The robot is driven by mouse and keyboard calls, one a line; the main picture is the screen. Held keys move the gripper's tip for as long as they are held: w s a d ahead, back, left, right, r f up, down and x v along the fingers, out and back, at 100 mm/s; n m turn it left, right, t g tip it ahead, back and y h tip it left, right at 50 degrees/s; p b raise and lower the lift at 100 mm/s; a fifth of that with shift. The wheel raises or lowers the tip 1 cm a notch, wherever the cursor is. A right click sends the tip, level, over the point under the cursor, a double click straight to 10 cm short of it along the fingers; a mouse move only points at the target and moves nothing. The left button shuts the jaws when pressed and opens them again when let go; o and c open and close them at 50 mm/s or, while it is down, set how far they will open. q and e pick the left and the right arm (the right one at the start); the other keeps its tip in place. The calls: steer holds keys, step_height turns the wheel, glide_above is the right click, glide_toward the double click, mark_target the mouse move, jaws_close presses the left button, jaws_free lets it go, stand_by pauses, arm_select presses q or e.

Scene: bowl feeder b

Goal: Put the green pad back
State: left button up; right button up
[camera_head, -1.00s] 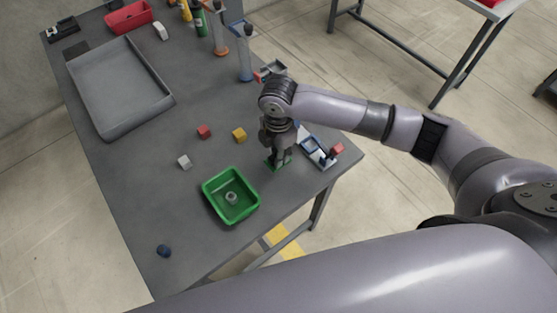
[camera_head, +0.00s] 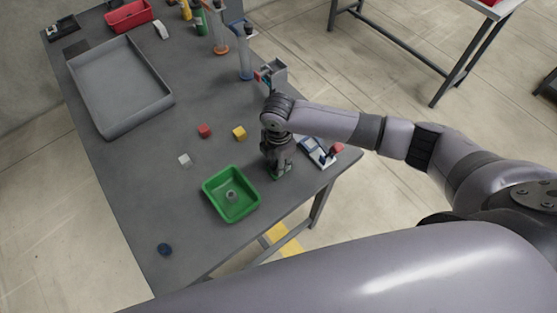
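My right gripper (camera_head: 279,174) points down near the table's right edge, to the right of a green tray. A small bit of green, likely the green pad (camera_head: 275,177), shows at its fingertips. The gripper hides most of the pad. I cannot tell whether the fingers are closed on it, or whether it touches the table. My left gripper is not in view.
The green tray (camera_head: 231,217) with a small grey ring inside stands left of the gripper. Red (camera_head: 204,131), yellow (camera_head: 239,133) and white (camera_head: 184,159) cubes lie beyond it. A large grey tray (camera_head: 168,101) lies far left.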

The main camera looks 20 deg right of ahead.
steer(key=shift+o, duration=1)
step_height(320, 180, up, 12)
steer(key=b, duration=0.1)
steer(key=shift+r, duration=0.15)
